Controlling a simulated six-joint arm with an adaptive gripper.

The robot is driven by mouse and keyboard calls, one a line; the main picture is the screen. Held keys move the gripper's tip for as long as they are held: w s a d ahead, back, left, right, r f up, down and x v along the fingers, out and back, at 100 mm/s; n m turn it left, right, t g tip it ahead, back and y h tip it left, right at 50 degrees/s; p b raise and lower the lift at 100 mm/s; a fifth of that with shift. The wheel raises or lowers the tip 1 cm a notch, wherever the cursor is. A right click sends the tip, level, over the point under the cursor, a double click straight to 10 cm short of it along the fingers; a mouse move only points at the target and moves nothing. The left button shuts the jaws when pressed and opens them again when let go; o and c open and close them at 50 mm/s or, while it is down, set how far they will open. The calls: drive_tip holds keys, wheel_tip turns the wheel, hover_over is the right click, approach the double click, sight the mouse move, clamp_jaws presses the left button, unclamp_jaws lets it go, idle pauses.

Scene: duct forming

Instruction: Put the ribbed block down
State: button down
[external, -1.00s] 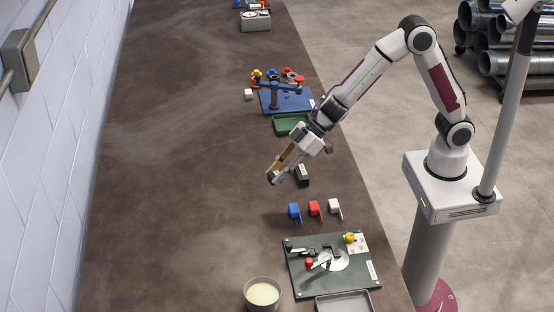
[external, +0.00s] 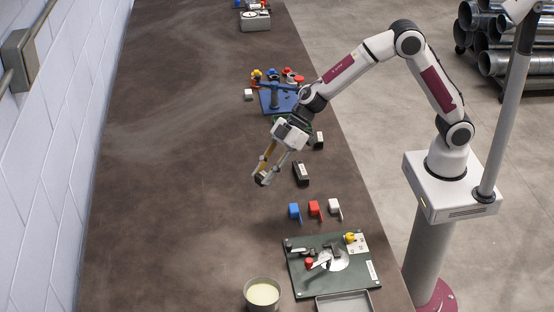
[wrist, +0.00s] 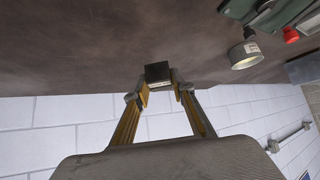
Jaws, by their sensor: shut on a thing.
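My gripper (external: 265,177) is shut on a small dark block, taken to be the ribbed block (wrist: 158,71). In the wrist view the block sits between the two fingertips of my gripper (wrist: 160,86), with a pale strip along its lower edge; ribs cannot be made out. In the external view the block (external: 262,180) is tiny and partly hidden by the fingers. It is over the brown bench (external: 190,190), left of a black block lying there. Whether it touches the bench cannot be told.
A black block (external: 301,173) lies right of my gripper; another dark piece (external: 318,140) lies behind. Blue (external: 294,211), red (external: 315,208) and white (external: 335,206) hooked pieces stand in front, near a green board (external: 300,275) and round tin (external: 262,293). The bench's left side is clear.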

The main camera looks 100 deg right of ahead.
drive_tip(key=shift+w+d+f+n+g+y, duration=0.2)
drive_tip(key=shift+w+d+n+g+y, duration=0.25)
drive_tip(key=shift+n, duration=0.25)
drive_tip(key=shift+w+d+f+n+g+y, duration=0.15)
drive_tip(key=shift+d+f+n+y, duration=0.2)
drive_tip(key=shift+d, duration=0.3)
drive_tip(key=shift+d+f+n+g+y, duration=0.1)
drive_tip(key=shift+d+f+n, duration=0.3)
drive_tip(key=shift+d, duration=0.25)
drive_tip(key=shift+f, duration=3.15)
drive_tip(key=shift+f, duration=1.85)
drive_tip(key=shift+f, duration=0.15)
drive_tip(key=c, duration=1.7)
unclamp_jaws()
